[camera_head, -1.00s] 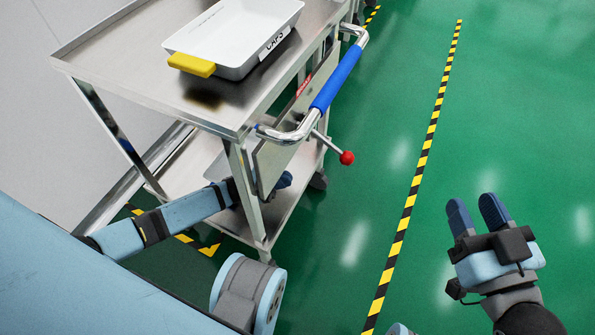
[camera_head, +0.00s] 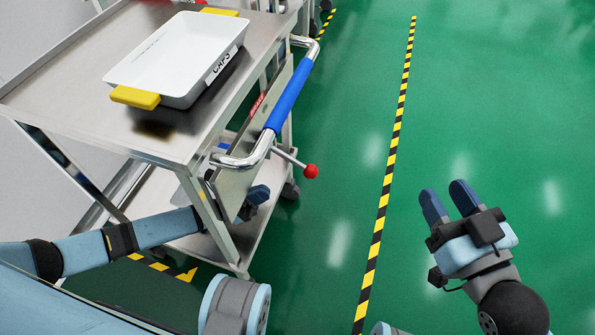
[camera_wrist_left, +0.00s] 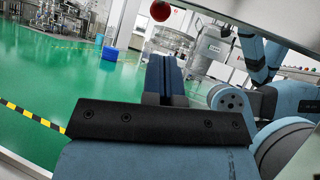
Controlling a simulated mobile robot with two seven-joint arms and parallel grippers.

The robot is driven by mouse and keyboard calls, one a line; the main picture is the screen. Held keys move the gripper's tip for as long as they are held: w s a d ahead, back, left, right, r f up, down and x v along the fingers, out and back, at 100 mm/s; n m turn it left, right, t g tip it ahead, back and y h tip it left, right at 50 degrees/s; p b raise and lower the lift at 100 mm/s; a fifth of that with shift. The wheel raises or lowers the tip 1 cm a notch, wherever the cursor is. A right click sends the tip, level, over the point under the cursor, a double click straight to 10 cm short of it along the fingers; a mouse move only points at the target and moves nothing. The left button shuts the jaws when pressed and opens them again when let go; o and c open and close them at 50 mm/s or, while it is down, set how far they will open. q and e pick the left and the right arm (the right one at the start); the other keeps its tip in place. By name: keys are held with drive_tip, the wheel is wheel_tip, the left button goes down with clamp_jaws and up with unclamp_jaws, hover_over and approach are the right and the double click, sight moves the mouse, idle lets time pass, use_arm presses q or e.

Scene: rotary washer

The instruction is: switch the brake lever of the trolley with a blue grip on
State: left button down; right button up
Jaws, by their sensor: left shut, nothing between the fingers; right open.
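The steel trolley (camera_head: 120,128) stands at the left, with a blue grip (camera_head: 289,97) on its chrome handle. The brake lever is a thin rod ending in a red ball (camera_head: 311,171), below the handle and sticking out to the right. The red ball (camera_wrist_left: 160,10) also shows at the top of the left wrist view. My left gripper (camera_head: 258,196) is under the handle, below and left of the ball, partly hidden by the trolley's end panel. In the left wrist view its fingers (camera_wrist_left: 164,75) are together and empty, below the ball. My right gripper (camera_head: 448,203) is open and empty over the floor.
A white tray (camera_head: 176,52) with yellow handles lies on the trolley's top. The trolley's leg and end panel are close around my left arm. A yellow-black floor line (camera_head: 384,200) runs between my grippers; the green floor right of it is clear.

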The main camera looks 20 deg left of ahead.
sight(297, 164)
drive_tip(key=shift+f, duration=0.15)
use_arm(q)
drive_tip(key=b+x, duration=0.2)
drive_tip(key=x, duration=0.8)
use_arm(e)
drive_tip(key=shift+w+d+r+n+t+y, duration=0.3)
drive_tip(key=shift+w+d+r+n+t, duration=0.1)
drive_tip(key=shift+n, duration=0.5)
use_arm(q)
drive_tip(key=shift+d, duration=0.15)
use_arm(e)
drive_tip(key=shift+a+f, duration=0.15)
